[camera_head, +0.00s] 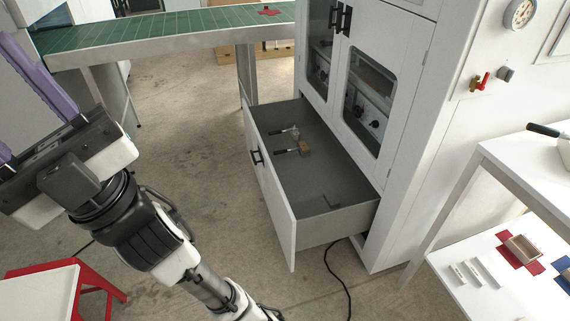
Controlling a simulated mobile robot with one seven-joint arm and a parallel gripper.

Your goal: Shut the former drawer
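The former drawer (292,222) is pulled well out from the bottom of the white box former (408,140). Its white front panel faces left and carries a black handle (257,157).
A green-topped conveyor (170,28) runs across the back. A red-framed stool (78,285) stands at lower left. A white table (520,160) with a lower shelf is at right. A black cable (338,275) lies near the drawer. The floor left of the drawer is largely clear.

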